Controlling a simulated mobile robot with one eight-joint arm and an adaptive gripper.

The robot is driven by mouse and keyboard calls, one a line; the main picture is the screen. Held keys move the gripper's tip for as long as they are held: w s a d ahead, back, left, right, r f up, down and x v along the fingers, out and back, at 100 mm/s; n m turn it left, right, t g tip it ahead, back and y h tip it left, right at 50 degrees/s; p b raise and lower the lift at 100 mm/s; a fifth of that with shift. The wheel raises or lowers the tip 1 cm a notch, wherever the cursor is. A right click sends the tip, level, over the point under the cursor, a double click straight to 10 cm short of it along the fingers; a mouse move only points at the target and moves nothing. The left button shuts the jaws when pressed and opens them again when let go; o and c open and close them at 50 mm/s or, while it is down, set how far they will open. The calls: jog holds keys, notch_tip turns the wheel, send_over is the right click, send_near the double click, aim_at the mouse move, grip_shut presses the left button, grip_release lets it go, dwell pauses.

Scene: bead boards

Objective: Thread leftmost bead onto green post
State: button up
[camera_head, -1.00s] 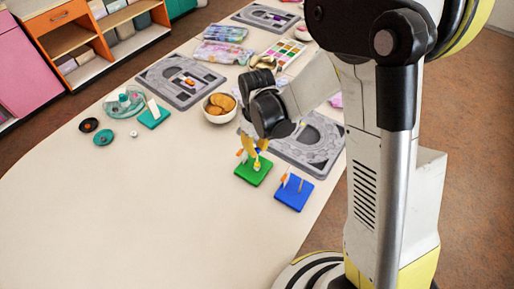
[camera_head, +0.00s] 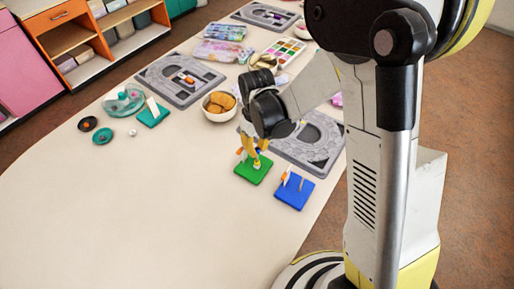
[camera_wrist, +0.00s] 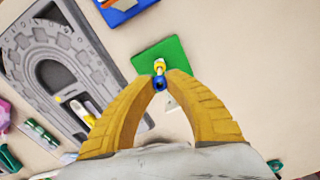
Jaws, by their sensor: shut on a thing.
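The green board (camera_head: 252,171) lies on the table, with a yellow bead (camera_wrist: 159,66) showing over it in the wrist view, just beyond my fingertips. My gripper (camera_wrist: 160,80) is over the green board, its two yellow fingers shut on a small blue bead (camera_wrist: 159,84) with a dark hole. The green board also shows in the wrist view (camera_wrist: 178,52). The post is mostly hidden by the beads and fingers, and I cannot tell whether the blue bead is around it. My gripper also shows in the head view (camera_head: 257,157).
A blue board (camera_head: 295,193) with upright posts stands close on the right. A grey arch-patterned tray (camera_head: 312,148) lies behind. A bowl of round brown food (camera_head: 218,106) and a teal board (camera_head: 153,114) are farther left. The table's front left is clear.

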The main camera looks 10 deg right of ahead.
jog(key=shift+f, duration=0.15)
jog(key=shift+f+b, duration=0.85)
jog(key=shift+b, duration=0.05)
jog(key=o, duration=0.8)
jog(key=shift+r, duration=0.1)
notch_tip(320, 180, up, 12)
